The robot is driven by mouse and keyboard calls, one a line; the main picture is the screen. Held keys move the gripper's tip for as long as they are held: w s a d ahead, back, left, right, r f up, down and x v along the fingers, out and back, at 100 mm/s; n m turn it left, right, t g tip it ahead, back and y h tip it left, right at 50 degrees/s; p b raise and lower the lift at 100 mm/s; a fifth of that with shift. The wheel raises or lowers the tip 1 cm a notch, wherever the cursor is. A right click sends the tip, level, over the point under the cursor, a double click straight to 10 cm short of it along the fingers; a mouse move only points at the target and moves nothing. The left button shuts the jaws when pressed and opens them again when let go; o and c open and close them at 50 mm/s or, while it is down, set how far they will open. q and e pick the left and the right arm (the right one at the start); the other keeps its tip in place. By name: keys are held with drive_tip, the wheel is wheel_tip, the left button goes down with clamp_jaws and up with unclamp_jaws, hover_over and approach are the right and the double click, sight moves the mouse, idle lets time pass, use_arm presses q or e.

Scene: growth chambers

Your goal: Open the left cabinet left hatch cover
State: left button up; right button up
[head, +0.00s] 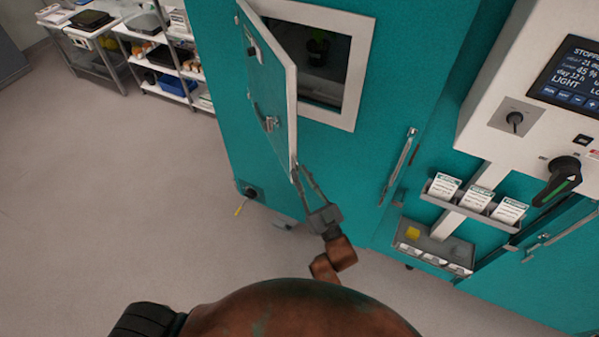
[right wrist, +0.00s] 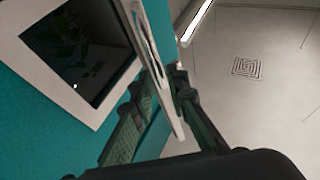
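The teal hatch cover (head: 268,90) with a white edge stands swung out from the left cabinet (head: 390,60), hinged on its left side. Its handle (head: 266,118) is on the outer face. The white-framed opening (head: 350,75) is uncovered, with a dark interior and a small plant. My right gripper (head: 304,174) is at the cover's lower free corner, fingers apart. In the right wrist view the cover (right wrist: 158,60) runs between the fingers of my right gripper (right wrist: 163,112), one on each side; firm contact cannot be made out. My left gripper is not in view.
A control panel (head: 575,75) with a black rotary switch (head: 562,180) stands at the right. Card holders (head: 470,208) hang below it. Shelves with trays and a blue bin (head: 175,84) are at the far left. The floor (head: 110,190) left of the cabinet is clear.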

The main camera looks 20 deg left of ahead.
drive_tip(key=v, duration=1)
drive_tip(key=shift+s+d, duration=0.3)
drive_tip(key=shift+f, duration=0.1)
